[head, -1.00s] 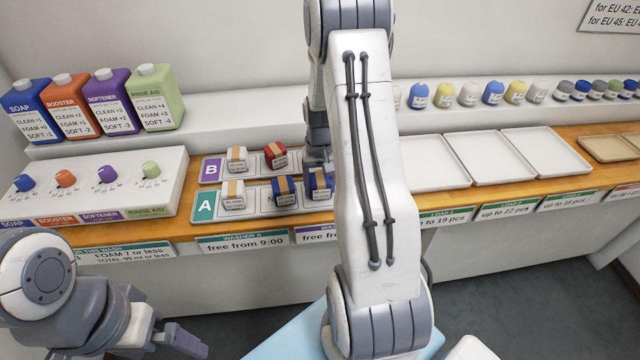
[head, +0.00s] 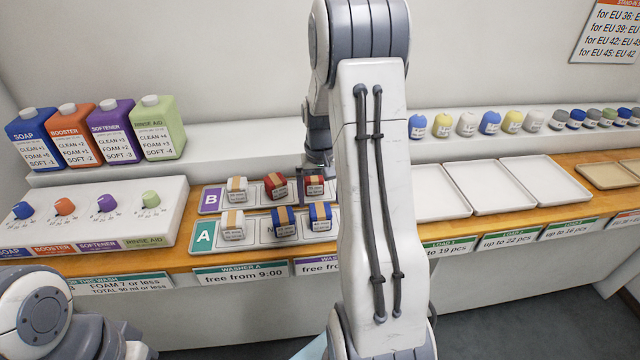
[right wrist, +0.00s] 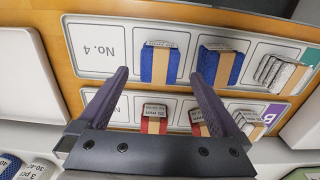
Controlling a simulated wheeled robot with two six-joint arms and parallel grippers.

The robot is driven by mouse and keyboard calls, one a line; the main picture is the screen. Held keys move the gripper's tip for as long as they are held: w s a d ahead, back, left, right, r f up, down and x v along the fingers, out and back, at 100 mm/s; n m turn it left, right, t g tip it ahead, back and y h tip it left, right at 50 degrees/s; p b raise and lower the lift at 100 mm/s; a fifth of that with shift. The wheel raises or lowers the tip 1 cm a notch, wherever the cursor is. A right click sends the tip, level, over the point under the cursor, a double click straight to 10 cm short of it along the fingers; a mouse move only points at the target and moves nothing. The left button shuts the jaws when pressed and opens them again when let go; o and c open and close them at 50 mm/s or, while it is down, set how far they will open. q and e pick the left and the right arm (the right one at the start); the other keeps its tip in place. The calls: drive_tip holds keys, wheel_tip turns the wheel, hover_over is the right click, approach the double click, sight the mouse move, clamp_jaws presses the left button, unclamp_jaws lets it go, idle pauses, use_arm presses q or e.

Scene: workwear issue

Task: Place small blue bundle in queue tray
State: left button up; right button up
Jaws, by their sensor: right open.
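Two blue bundles with tan bands, (head: 284,220) and (head: 320,217), sit in tray A (head: 205,237) beside a white bundle (head: 233,226). They also show in the right wrist view, (right wrist: 175,62) and (right wrist: 232,68), with an empty No. 4 slot beside them. Tray B (head: 210,200) behind holds a white bundle (head: 236,189) and two red ones, (head: 275,186) and (head: 315,187). My right gripper (right wrist: 162,80) is open and empty, above the trays; one blue and one red bundle appear between its fingers. My left gripper (head: 138,350) is cut off at the lower left edge.
Four-coloured bottles (head: 90,130) and a dial panel (head: 110,215) stand left. Empty white trays (head: 490,187) lie on the counter to the right. Small coloured bundles (head: 490,122) line the back shelf. My right arm hides the middle of the counter.

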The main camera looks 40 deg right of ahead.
sight(320, 210)
wheel_tip(320, 210, up, 5)
drive_tip(key=shift+f, duration=0.1)
idle(0.4)
wheel_tip(320, 210, down, 13)
drive_tip(key=shift+r, duration=0.15)
wheel_tip(320, 210, up, 3)
drive_tip(key=shift+f, duration=0.1)
drive_tip(key=shift+r, duration=0.65)
